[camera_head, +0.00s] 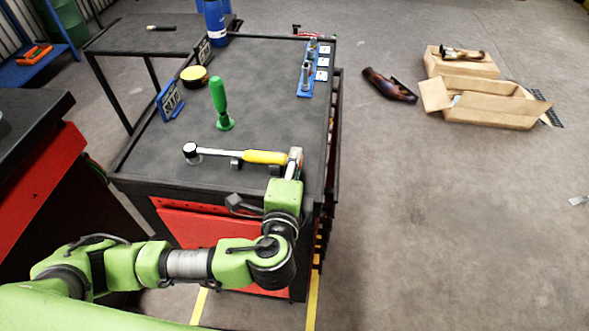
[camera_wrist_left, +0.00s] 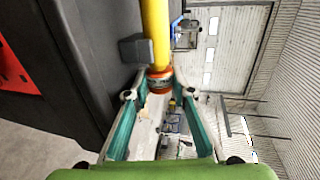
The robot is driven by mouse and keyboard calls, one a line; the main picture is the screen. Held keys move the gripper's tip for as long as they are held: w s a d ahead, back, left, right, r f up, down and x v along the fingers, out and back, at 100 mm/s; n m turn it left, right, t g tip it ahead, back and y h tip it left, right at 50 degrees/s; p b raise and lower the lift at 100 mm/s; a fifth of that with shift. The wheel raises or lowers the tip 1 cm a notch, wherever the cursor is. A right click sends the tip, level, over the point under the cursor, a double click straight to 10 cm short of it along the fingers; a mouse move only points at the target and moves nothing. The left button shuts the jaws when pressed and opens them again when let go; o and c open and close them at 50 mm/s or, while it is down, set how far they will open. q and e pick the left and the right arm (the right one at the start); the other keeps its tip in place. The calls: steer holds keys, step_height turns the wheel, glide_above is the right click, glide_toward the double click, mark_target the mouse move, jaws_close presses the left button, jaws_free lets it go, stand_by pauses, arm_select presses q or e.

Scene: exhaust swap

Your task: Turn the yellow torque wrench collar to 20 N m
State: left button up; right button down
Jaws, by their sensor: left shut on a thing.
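The torque wrench (camera_head: 225,153) lies on the cart top near its front edge, with its round head at the left and its yellow handle (camera_head: 265,157) at the right. In the left wrist view the yellow handle (camera_wrist_left: 155,30) ends in an orange and metal collar (camera_wrist_left: 160,80). My left gripper (camera_head: 295,160) is at the right end of the handle. In the left wrist view its teal fingers (camera_wrist_left: 158,93) are on both sides of the collar, shut on it. The collar's scale is too small to read. My right gripper is not in view.
Dark support blocks (camera_head: 236,163) sit by the wrench. A green-handled tool (camera_head: 219,100) stands behind it. A blue socket rack (camera_head: 304,88), a yellow-rimmed tin (camera_head: 194,79) and a blue bottle (camera_head: 215,20) are farther back. Cardboard boxes (camera_head: 490,108) lie on the floor at right.

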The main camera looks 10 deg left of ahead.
arm_select(q)
steer(key=shift+f, duration=0.1)
stand_by(0.4)
steer(key=o, duration=1.2)
steer(key=shift+c, duration=0.2)
steer(key=shift+s+f, duration=0.1)
steer(key=shift+s, duration=0.05)
steer(key=shift+s, duration=0.25)
steer(key=v, duration=0.7)
steer(key=shift+r, duration=0.25)
steer(key=shift+s, duration=0.1)
